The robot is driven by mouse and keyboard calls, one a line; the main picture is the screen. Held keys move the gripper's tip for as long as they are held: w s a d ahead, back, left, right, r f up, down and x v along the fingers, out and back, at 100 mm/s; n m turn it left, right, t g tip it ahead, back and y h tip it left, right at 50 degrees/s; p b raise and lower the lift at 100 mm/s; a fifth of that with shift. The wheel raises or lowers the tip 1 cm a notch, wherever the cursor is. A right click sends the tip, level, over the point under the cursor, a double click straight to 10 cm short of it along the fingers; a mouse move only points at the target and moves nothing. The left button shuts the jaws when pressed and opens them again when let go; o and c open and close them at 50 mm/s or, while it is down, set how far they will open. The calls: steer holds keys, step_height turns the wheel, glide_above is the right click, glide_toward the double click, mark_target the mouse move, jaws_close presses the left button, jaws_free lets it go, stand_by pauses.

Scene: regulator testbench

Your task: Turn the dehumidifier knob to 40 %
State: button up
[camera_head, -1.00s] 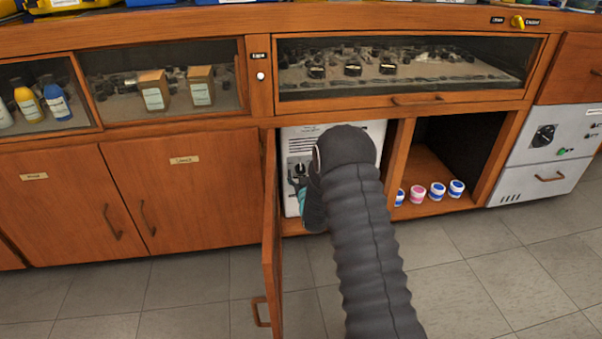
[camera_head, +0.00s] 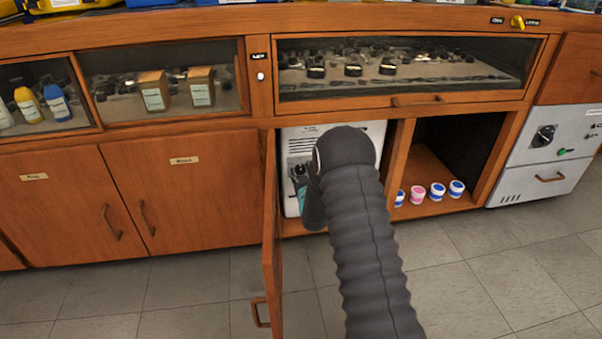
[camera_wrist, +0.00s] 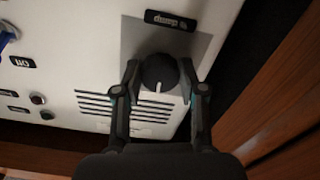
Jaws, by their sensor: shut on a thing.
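The dehumidifier is a white box (camera_head: 299,138) in the open cabinet bay, largely hidden behind my arm in the head view. In the wrist view its white front (camera_wrist: 85,60) carries a round black knob (camera_wrist: 158,74) with a white pointer line, on a grey plate. The pointer is toward the bottom of the picture, on the vent-slot side. My gripper (camera_wrist: 159,66) has one finger on each side of the knob and is shut on it. No percent scale can be read.
A dark label (camera_wrist: 171,20) sits by the knob, with a blue-handled switch (camera_wrist: 6,36) and small buttons farther left. An open cabinet door (camera_head: 270,235) stands left of my arm. Small jars (camera_head: 437,190) stand in the bay to the right. The floor in front is clear.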

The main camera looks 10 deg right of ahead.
steer(key=n, duration=0.5)
steer(key=shift+n, duration=0.3)
steer(key=n, duration=0.5)
steer(key=shift+n, duration=0.4)
steer(key=o, duration=1.1)
steer(key=shift+o, duration=0.2)
steer(key=s, duration=1.2)
